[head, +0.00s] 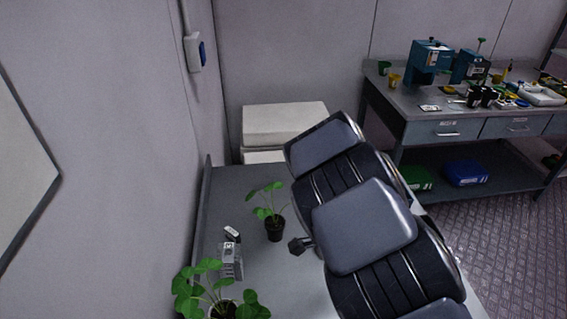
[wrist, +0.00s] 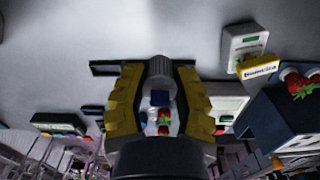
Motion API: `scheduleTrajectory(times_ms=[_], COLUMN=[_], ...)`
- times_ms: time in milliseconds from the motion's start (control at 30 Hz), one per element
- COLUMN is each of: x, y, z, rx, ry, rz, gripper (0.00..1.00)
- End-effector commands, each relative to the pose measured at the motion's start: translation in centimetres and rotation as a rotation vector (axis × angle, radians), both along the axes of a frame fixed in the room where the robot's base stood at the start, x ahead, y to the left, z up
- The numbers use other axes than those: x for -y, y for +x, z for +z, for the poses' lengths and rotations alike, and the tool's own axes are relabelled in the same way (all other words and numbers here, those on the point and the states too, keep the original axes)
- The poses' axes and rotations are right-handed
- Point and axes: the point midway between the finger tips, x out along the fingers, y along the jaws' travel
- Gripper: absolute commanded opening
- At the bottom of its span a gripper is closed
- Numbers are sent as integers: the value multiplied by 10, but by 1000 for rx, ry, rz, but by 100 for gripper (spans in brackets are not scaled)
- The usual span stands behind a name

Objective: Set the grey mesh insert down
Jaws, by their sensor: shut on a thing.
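In the wrist view my gripper (wrist: 160,92) shows two yellow-and-black fingers, one on each side. They are shut on the grey mesh insert (wrist: 160,69), which appears as a grey rounded piece between the fingers. Its mesh is too small to make out, and its lower part is hard to separate from what lies behind. In the head view my arm fills the middle and right. A small dark part by the arm may belong to my gripper, but the insert cannot be made out there.
A grey table (head: 267,179) bears a potted plant (head: 275,228), a leafy plant (head: 215,290) and a small grey slotted object (head: 231,262). A white box (head: 285,124) stands behind. A cluttered workbench (head: 433,131) is at the right. Strawberry shapes (wrist: 299,84) show in the wrist view.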

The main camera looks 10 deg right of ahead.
Motion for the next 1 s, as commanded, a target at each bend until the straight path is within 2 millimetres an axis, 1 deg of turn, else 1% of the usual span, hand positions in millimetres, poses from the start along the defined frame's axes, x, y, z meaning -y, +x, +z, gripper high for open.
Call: scheduleTrajectory(times_ms=[67,167,267,300,367,400,500,600,700,800,1000], x=[-7,-21,-37,-43,-50,-55,-60,-61,-61,-61,-62], y=[9,27,46,53,62,67,74,77,79,78,78], z=[7,24,50,62,82,96,125,148,165,173,177], rx=[3,6,6,8,8,8,6,1,2,-5,-3], ry=[-1,-4,-4,-6,-8,-8,-6,-3,-5,2,5], rz=[87,285,558,680,868,993,1253,1446,1577,1649,1681], gripper=[14,14,14,14,14,14,14,14,14,14,14])
